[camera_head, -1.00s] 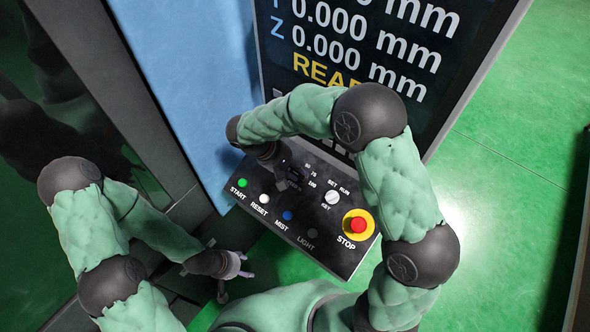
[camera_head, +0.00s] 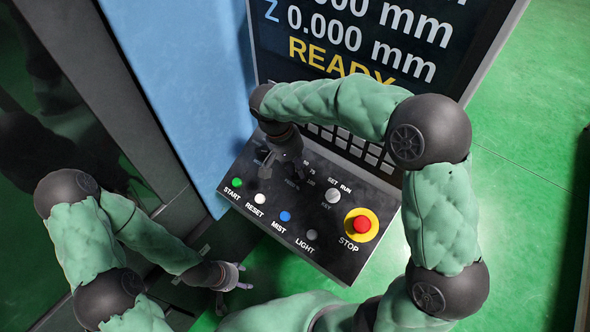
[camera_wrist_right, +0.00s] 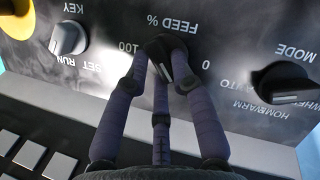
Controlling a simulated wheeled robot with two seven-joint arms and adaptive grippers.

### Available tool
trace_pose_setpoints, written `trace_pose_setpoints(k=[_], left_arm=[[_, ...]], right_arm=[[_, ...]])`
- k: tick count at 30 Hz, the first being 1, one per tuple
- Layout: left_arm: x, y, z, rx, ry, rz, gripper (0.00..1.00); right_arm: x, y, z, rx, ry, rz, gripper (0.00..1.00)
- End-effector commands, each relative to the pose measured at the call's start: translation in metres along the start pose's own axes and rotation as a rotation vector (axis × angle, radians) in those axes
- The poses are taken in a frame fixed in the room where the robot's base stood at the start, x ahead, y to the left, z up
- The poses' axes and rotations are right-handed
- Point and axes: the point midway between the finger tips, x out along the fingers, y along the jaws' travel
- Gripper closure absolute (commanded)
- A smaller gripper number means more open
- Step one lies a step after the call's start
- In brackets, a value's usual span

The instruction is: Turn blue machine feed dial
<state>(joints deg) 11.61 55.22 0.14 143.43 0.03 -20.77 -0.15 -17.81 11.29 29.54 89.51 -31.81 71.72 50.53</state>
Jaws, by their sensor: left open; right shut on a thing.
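The feed dial (camera_wrist_right: 166,48) is a dark knob under the "FEED %" lettering on the black sloped panel (camera_head: 325,258). In the right wrist view, which shows the panel upside down, my right gripper (camera_wrist_right: 160,72) has its purple-grey fingers closed around the dial, which they partly cover. In the head view my right gripper (camera_head: 284,172) comes down over the panel's upper left and hides the dial. The dial's pointer setting cannot be read. My left gripper (camera_head: 238,282) is open and empty, below and left of the panel.
The key switch (camera_head: 333,196) and red stop button (camera_head: 362,224) are right of the dial. The mode knob (camera_wrist_right: 290,82) is on its other side. The green start (camera_head: 237,182), white reset (camera_head: 260,198) and blue mist (camera_head: 285,216) buttons line the front. The screen (camera_head: 370,45) reads READY.

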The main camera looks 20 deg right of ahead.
Motion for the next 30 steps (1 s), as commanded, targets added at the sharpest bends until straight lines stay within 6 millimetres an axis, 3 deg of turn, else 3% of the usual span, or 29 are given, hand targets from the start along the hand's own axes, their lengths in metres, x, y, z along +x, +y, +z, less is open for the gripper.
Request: trace_pose_setpoints(k=[15,30], left_arm=[[0.036,-0.013,-0.001,0.000,0.000,0.000,0.41],[0.051,-0.018,-0.002,0.000,0.000,0.000,0.41]], right_arm=[[0.006,0.004,0.004,0.425,-0.004,-0.175,1.00],[0.006,0.005,0.007,0.626,-0.005,-0.256,1.00]])
